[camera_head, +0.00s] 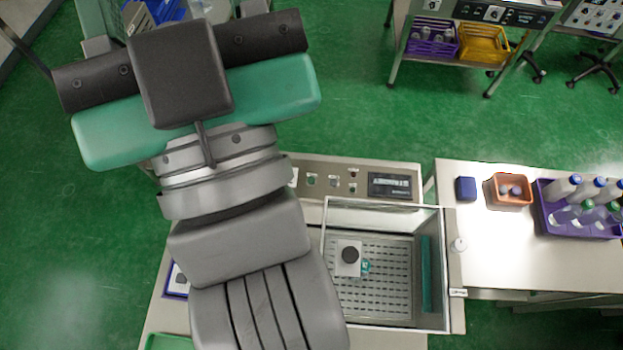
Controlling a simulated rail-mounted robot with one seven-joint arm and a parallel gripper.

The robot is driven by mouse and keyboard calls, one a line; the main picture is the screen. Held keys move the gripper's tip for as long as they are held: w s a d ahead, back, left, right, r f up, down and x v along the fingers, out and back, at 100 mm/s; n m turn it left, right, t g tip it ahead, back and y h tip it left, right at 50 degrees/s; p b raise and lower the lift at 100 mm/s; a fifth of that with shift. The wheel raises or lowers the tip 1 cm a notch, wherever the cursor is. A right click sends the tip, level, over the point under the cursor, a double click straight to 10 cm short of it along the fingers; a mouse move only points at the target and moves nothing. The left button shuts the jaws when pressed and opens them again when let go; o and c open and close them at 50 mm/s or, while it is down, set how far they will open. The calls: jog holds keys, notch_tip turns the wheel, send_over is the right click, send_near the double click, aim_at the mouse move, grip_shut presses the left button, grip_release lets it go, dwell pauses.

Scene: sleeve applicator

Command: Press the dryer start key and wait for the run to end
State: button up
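A bench machine, which I take for the dryer, has a control panel (343,193) along its back edge. The panel carries several small keys (332,182) and a dark display (390,186); its text is too small to read. I cannot tell which key is the start key. In front is a clear-walled chamber (437,215) with a slotted floor (385,300). A pale block with a dark round top (348,257) and a small teal part stand inside. My gripper's dark and teal body (190,85) is left of and beyond the panel, apart from it. Its fingertips are hidden.
A white side table (485,245) at right holds a blue box (465,189), an orange bin (508,190) and a purple crate (550,225) of bottles. A cart with purple and yellow bins (484,43) stands at the back. My arm covers the machine's left side.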

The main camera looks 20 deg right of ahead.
grip_shut()
dwell(1.8)
